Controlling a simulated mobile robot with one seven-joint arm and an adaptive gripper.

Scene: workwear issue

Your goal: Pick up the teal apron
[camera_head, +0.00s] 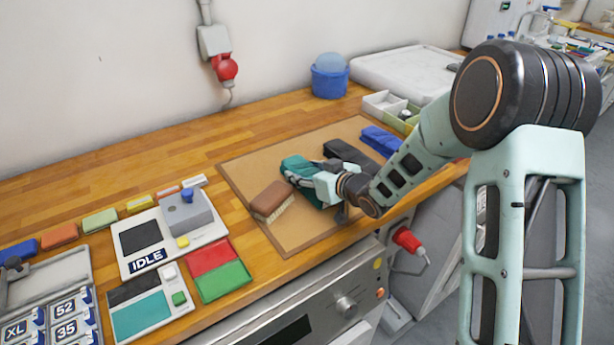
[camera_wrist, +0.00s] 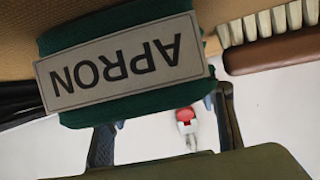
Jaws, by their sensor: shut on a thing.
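The teal apron (camera_head: 296,163) is a folded bundle on the tan mat's area in the head view, partly hidden by my gripper (camera_head: 298,179). In the wrist view the apron (camera_wrist: 72,117) fills the upper middle, with a pale label reading APRON upside down. My gripper (camera_wrist: 165,130) is shut on the apron, one finger to each side of it in the wrist view. I cannot tell whether the apron is clear of the mat.
A brown brush (camera_head: 271,199) lies close left of the apron on the mat (camera_head: 240,172). Dark (camera_head: 350,153) and blue (camera_head: 381,140) folded items lie to the right. A blue tub (camera_head: 330,80) stands behind. Red and green pads (camera_head: 220,273) lie front left.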

